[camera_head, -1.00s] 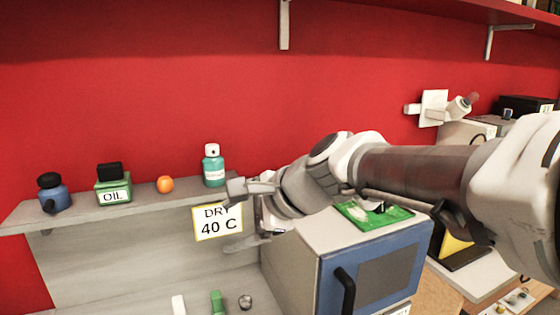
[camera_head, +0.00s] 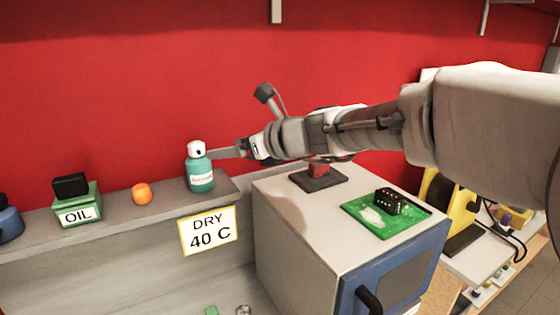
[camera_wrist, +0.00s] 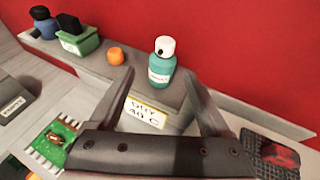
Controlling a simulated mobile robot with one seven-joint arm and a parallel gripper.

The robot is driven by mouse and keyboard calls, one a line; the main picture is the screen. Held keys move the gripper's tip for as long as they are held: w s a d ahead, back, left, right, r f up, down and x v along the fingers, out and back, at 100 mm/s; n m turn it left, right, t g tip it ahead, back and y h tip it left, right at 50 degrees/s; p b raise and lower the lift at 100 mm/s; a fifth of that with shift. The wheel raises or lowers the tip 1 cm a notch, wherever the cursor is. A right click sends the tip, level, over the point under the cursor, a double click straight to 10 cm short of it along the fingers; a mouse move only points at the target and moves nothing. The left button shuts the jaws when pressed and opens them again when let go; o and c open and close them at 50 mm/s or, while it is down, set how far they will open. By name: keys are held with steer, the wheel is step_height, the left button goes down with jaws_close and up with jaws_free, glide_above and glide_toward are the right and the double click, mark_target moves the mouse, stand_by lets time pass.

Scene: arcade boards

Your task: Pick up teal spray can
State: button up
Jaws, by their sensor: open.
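The teal spray can (camera_head: 200,178) with a white top stands upright near the right end of the grey shelf. It also shows in the wrist view (camera_wrist: 161,70), ahead of my fingers and roughly between their lines. My gripper (camera_head: 225,154) is at the can's right side in the head view, at about the height of its upper part. In the wrist view my gripper (camera_wrist: 158,80) has its two fingers spread with nothing held between them. I cannot tell whether a finger touches the can.
A DRY 40 C sign (camera_head: 209,231) hangs at the shelf edge. The oven (camera_head: 300,225) carries a green board (camera_head: 365,215). The red wall is close behind.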

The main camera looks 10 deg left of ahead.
mark_target(200, 149)
steer(key=p+x, duration=0.1)
steer(key=x, duration=1.1)
steer(key=shift+w+a, duration=0.1)
steer(key=shift+w, duration=0.1)
steer(key=shift+w+a+p, duration=0.4)
steer(key=shift+a+p, duration=0.05)
steer(key=shift+w+p+x, duration=0.25)
steer(key=shift+p+x, duration=0.3)
steer(key=shift+x, duration=1.5)
steer(key=shift+r, duration=0.2)
jaws_close()
